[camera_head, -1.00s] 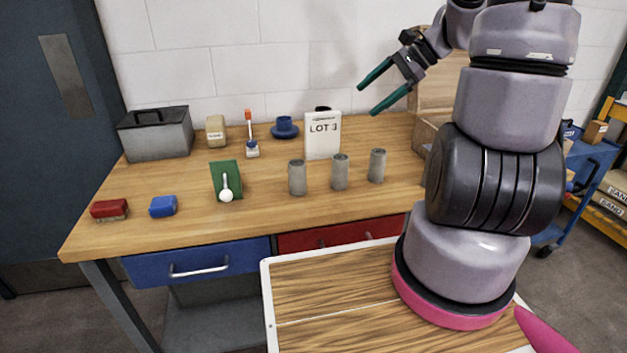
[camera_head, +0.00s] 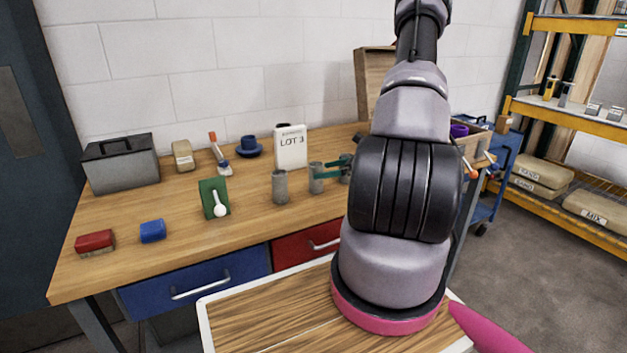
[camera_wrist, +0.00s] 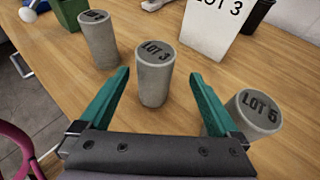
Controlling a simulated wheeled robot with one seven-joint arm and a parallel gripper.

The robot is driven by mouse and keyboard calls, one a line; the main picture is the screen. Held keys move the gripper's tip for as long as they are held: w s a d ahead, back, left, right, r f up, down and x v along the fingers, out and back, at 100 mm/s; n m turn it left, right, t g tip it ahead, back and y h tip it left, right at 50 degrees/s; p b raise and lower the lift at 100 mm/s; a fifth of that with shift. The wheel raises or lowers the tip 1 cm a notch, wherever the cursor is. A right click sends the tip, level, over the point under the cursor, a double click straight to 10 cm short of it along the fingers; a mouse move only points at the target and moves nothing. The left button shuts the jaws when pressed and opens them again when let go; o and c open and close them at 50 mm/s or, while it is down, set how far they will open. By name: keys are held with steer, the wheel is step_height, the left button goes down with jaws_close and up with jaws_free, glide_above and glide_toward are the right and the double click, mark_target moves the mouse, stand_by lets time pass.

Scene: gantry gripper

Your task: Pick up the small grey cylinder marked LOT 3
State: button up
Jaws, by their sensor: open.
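The small grey cylinder marked LOT 3 (camera_wrist: 153,80) stands upright on the bench, the middle one of three. It also shows in the head view (camera_head: 316,180). My gripper (camera_wrist: 159,73) is open, with one teal finger on each side of this cylinder's upper part. I see gaps between the fingers and the cylinder, and it stands on the wood. A second grey cylinder (camera_wrist: 99,42), its label hard to read, stands to the left. A third, with a label like LOT 6 (camera_wrist: 255,116), stands to the right, close to the right finger.
A white LOT 3 sign (camera_head: 290,150) stands behind the cylinders. A green block with a white ball-ended piece (camera_head: 214,197) is to the left. A blue block (camera_head: 152,231), a red block (camera_head: 95,242) and a grey toolbox (camera_head: 122,163) are further left.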

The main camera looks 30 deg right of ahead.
mark_target(310, 171)
steer(key=shift+x, duration=0.8)
steer(key=w+a, duration=0.1)
steer(key=w+a+f, duration=0.1)
steer(key=a, duration=0.1)
steer(key=shift+w+a, duration=0.2)
steer(key=shift+w, duration=0.15)
steer(key=shift+w+a+f, duration=0.2)
steer(key=shift+w+a, duration=0.05)
steer(key=shift+w, duration=0.15)
jaws_close()
